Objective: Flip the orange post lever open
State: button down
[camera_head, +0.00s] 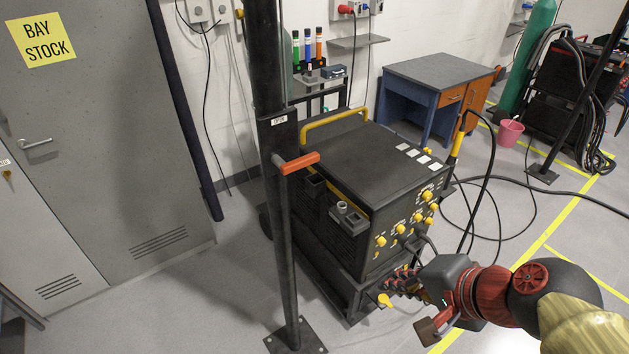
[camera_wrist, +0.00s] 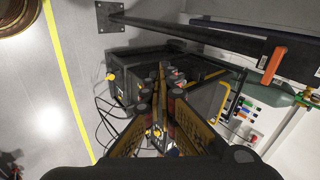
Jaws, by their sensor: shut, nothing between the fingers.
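The orange lever (camera_head: 298,162) sits on a dark upright post (camera_head: 288,230) and sticks out to the right, nearly level. A small white label reading OPEN (camera_head: 279,120) is on the post above it. In the wrist view, the lever (camera_wrist: 272,65) shows at upper right, across the post (camera_wrist: 200,33). My gripper (camera_head: 400,284) is low at the right in the head view, in front of the black machine, well below and right of the lever, touching neither lever nor post. In the wrist view its fingers (camera_wrist: 163,85) come together with nothing between them.
A black wheeled machine (camera_head: 372,165) with yellow knobs and a yellow handle stands behind the post, close to my gripper. A grey cabinet (camera_head: 110,130) stands at left. Cables (camera_head: 490,205) lie to the right. Floor in front of the post (camera_head: 225,310) is clear.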

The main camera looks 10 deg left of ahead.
jog(key=w+a+r+m+t+y+b, duration=0.1)
jog(key=w+a+m+y, duration=0.4)
jog(key=w+a+m, duration=0.8)
jog(key=shift+w+a+r+m+t+b, duration=0.25)
jog(key=shift+w+m+t+b, duration=0.5)
jog(key=shift+w+m+t, duration=1.6)
jog(key=shift+s+m+g, duration=0.6)
jog(key=shift+m+g, duration=0.15)
jog(key=shift+g, duration=0.3)
jog(key=b+x, duration=0.3)
jog(key=x, duration=0.6)
jog(key=shift+w+a+r+p, duration=0.1)
jog(key=shift+a+r+p, duration=0.2)
jog(key=shift+r, duration=0.65)
jog(key=shift+w+a+r+p, duration=0.15)
jog(key=shift+r+p, duration=0.2)
jog(key=shift+r, duration=0.55)
jog(key=shift+w+d, duration=0.1)
jog(key=shift+w, duration=0.05)
jog(key=shift+b, duration=0.3)
